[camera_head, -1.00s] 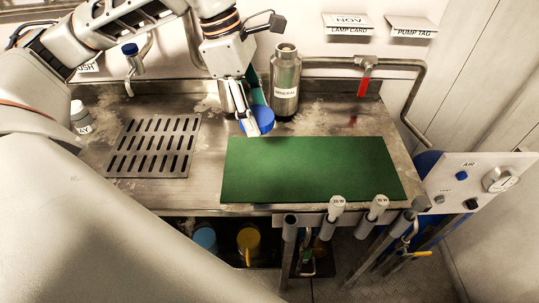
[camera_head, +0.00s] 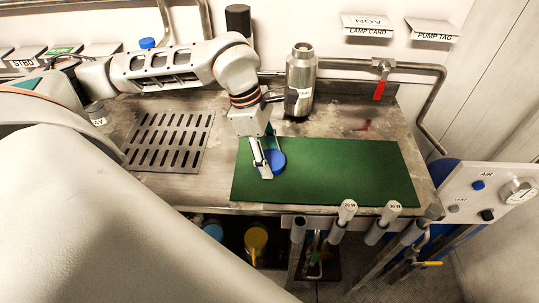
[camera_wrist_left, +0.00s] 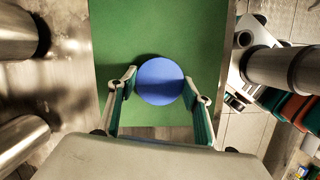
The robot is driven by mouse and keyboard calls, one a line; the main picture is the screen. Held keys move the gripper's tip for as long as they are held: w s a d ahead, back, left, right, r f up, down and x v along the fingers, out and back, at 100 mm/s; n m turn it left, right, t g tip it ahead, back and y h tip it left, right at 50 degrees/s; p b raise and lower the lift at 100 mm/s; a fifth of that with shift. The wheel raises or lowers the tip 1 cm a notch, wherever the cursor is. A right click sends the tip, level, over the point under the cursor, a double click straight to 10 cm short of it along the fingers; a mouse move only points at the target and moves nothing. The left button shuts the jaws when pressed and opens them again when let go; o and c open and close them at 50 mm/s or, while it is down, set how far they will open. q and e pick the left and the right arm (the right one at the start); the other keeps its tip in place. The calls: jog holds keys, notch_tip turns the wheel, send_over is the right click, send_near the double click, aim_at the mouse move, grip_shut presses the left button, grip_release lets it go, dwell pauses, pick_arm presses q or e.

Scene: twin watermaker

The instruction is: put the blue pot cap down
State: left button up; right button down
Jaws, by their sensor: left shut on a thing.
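The blue pot cap (camera_head: 275,162) is a round blue disc at the left end of the green mat (camera_head: 340,180). My left gripper (camera_head: 266,160) is shut on the cap, with the fingers pointing down over the mat. In the left wrist view the blue cap (camera_wrist_left: 160,81) sits between the two fingertips, with the green mat (camera_wrist_left: 115,30) behind it. I cannot tell whether the cap touches the mat or is just above it. My right gripper is not in view.
A metal MINERAL bottle (camera_head: 300,82) stands behind the mat. A slotted drain grate (camera_head: 167,140) lies to the left. A pipe with a red-handled valve (camera_head: 380,85) runs along the back. Two white-topped handles (camera_head: 346,210) stand at the front edge. Most of the mat is bare.

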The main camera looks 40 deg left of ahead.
pick_arm(q)
jog(key=o, duration=1.4)
jog(key=shift+c, duration=0.2)
jog(key=v, duration=1.2)
jog(key=shift+s, duration=0.1)
